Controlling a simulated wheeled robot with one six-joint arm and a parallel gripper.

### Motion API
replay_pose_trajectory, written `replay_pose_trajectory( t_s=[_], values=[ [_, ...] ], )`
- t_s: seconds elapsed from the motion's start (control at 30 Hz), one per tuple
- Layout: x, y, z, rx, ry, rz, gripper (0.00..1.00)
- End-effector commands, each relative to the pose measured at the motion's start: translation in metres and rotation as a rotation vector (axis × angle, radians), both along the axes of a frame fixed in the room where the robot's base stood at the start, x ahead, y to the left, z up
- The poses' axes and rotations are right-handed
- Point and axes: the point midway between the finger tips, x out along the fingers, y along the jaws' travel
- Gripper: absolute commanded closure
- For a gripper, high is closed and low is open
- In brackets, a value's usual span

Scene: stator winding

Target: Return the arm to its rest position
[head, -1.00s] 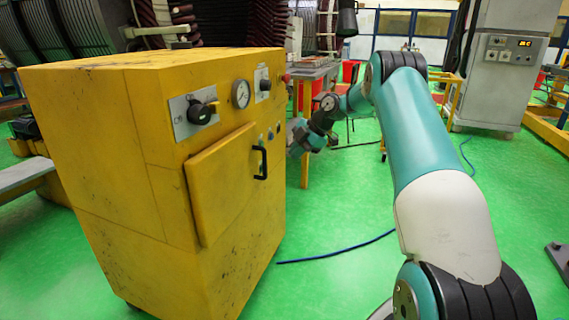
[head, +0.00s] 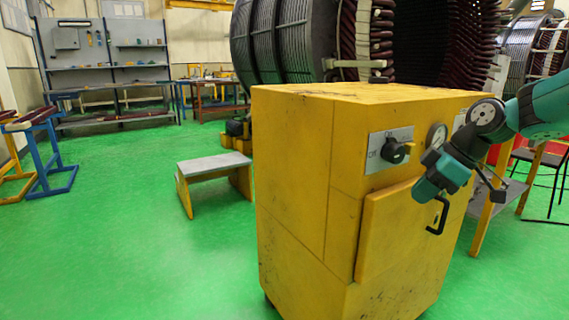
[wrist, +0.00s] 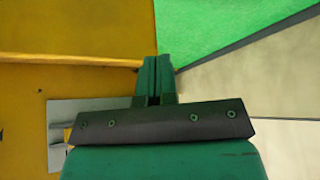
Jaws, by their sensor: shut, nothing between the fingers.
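My arm (head: 540,105) reaches in from the right edge of the head view, bent at the wrist. My gripper (head: 430,188) hangs in front of the yellow cabinet's front face, near the top of its door, and covers part of that face. In the wrist view the two teal fingers (wrist: 157,75) lie together with nothing between them. The yellow cabinet (head: 295,190) stands upright, and its door (head: 390,240) with a black handle (head: 441,215) looks shut. Whether the gripper touches the cabinet I cannot tell.
A rotary switch (head: 393,151) and a gauge (head: 437,135) sit on the cabinet front. A large stator (head: 290,40) stands behind it. A small step (head: 212,165) stands left of the cabinet. The green floor (head: 130,240) at the left is clear.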

Motion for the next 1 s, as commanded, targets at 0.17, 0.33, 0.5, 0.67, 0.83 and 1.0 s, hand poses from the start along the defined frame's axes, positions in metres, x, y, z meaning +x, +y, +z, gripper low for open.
replay_pose_trajectory(
  t_s=[0.17,0.33,0.5,0.67,0.83,1.0],
  values=[
    [-0.103,0.099,0.018,0.008,0.183,-0.142,1.0],
    [-0.192,0.137,0.012,-0.011,0.311,-0.269,1.0],
    [-0.267,0.149,-0.002,-0.039,0.399,-0.376,1.0],
    [-0.295,0.147,0.019,-0.051,0.436,-0.437,1.0],
    [-0.294,0.147,0.059,-0.051,0.436,-0.435,1.0],
    [-0.294,0.147,0.111,-0.052,0.436,-0.434,1.0]
  ],
)
